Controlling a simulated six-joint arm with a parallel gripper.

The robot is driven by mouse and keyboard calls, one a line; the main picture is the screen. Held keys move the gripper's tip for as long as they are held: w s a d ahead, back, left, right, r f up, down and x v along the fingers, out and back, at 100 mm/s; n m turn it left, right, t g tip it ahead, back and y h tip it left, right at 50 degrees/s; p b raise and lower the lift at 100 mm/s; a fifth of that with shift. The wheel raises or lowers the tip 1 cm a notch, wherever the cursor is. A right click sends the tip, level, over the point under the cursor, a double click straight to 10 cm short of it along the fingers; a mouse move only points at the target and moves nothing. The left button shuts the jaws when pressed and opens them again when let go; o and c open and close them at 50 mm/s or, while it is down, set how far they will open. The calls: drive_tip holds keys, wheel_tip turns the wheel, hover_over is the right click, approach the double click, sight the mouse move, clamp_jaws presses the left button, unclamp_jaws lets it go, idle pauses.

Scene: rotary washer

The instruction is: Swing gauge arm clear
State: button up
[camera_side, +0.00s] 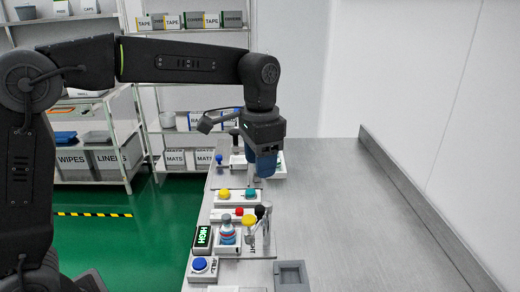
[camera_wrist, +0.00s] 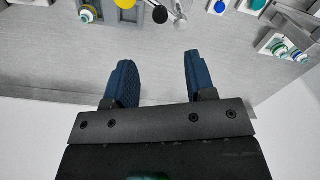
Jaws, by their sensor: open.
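My gripper (camera_side: 264,172) hangs pointing down over the bench in the side view, beyond the gauge fixture. In the wrist view its two blue fingers are spread with a gap between them, and my gripper (camera_wrist: 158,64) is empty. What looks like the gauge arm is a slim metallic post and rod (camera_side: 267,222) near the bench's left edge, with a black knob (camera_side: 260,211) beside it. In the wrist view the black knob (camera_wrist: 160,14) and a shiny metal rod end (camera_wrist: 180,19) show at the top edge, apart from the fingers. The rest of the rod is cut off there.
A grey square holder (camera_side: 291,276) stands in front. The bench's right side (camera_side: 350,220) is clear up to a raised edge (camera_side: 420,205).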

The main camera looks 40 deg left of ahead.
wheel_tip(320, 180, up, 2)
drive_tip(key=shift+r, duration=0.2)
drive_tip(key=s+a+f+n+t, duration=0.2)
drive_tip(key=s+a, duration=0.2)
drive_tip(key=s, duration=0.6)
drive_tip(key=s+a+f+n+t, duration=0.2)
drive_tip(key=s+a+f+t, duration=0.1)
drive_tip(key=s, duration=0.8)
drive_tip(key=shift+a+n+t, duration=0.3)
drive_tip(key=shift+a+n, duration=0.1)
